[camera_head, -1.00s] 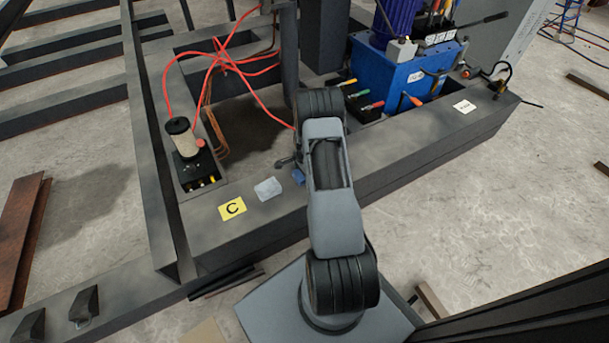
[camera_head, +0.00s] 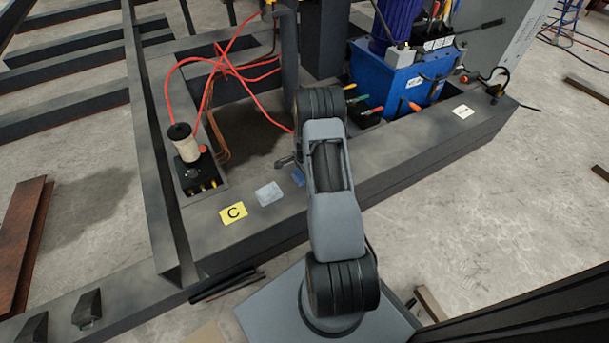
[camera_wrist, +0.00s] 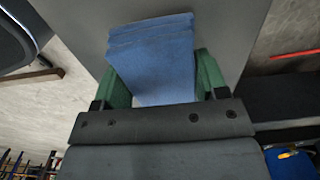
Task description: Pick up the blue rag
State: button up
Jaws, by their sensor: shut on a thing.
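The blue rag (camera_wrist: 152,55) is a folded blue block with layered edges, large in the wrist view. My gripper (camera_wrist: 158,76) has one green finger on each side of it and is shut on it. A small part of the rag (camera_head: 298,176) also shows in the head view, beside my arm and over the dark steel beam. My arm hides most of the gripper there. I cannot tell whether the rag touches the beam.
A pale cloth-like piece (camera_head: 268,193) and a yellow C label (camera_head: 233,213) lie on the beam (camera_head: 350,215), left of the rag. A pump-like device (camera_head: 185,150) with red hoses stands further left. A blue machine (camera_head: 400,85) stands at the back right.

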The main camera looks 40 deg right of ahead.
jog(key=s+a+r+p, duration=0.5)
jog(key=s+a+r, duration=0.2)
jog(key=s+r, duration=0.3)
jog(key=shift+s, duration=1.05)
jog(key=shift+f, duration=0.1)
